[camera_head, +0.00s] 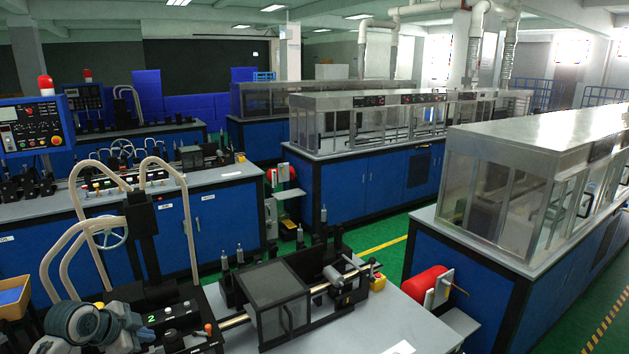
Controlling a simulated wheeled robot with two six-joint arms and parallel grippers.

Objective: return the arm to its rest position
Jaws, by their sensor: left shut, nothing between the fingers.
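My left gripper (138,328) is at the bottom left of the head view, on the grey wrist of my left arm. It is shut, with nothing held in it. It is just left of a black panel with a green number 2 (153,319), on the near machine. Whether it touches the machine cannot be told from this view. My right gripper is not in view.
The near bench (365,325) carries a dark, clear-sided box (279,305) on a rod. Pale curved tubes (190,225) rise behind my gripper. A red roll (425,284) is right of the bench. Green floor (392,256) lies between the machine rows.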

